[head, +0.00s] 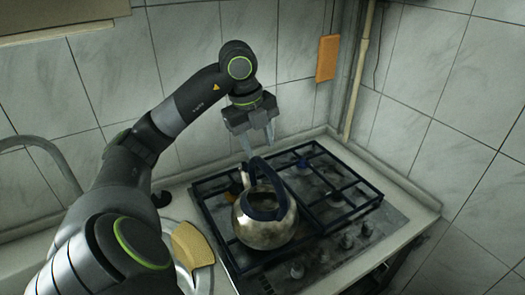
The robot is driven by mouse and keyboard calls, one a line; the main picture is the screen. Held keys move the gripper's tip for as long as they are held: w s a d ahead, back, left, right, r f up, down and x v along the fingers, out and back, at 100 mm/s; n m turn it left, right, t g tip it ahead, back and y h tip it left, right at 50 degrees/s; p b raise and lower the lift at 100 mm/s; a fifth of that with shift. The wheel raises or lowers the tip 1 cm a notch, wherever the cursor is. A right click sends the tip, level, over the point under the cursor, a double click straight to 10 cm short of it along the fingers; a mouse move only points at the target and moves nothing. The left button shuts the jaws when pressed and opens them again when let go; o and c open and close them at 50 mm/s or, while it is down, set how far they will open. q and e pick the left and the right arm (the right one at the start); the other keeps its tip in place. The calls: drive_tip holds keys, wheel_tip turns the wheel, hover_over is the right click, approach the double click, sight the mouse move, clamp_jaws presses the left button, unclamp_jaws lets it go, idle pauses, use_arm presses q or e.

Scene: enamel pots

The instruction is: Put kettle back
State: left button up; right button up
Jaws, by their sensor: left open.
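The kettle (264,224) is a worn metal one with a dark blue handle (268,178). It stands upright on the left front part of the stove's black grate (340,211). My left gripper (259,146) points down just above and behind the handle, with its fingers apart and nothing between them. One finger is close to the top of the handle; I cannot tell whether they touch. My right gripper is not in view.
A curved faucet (47,150) is at the far left. Tiled walls close off the back and right, with a pipe (358,75) in the corner. The grate's right side is free.

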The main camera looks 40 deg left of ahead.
use_arm(q)
drive_tip(key=r, duration=0.1)
drive_tip(key=r+p, duration=0.1)
drive_tip(key=r, duration=0.2)
drive_tip(key=shift+s+a+r, duration=0.2)
drive_tip(key=shift+s+r, duration=0.1)
drive_tip(key=shift+s, duration=0.1)
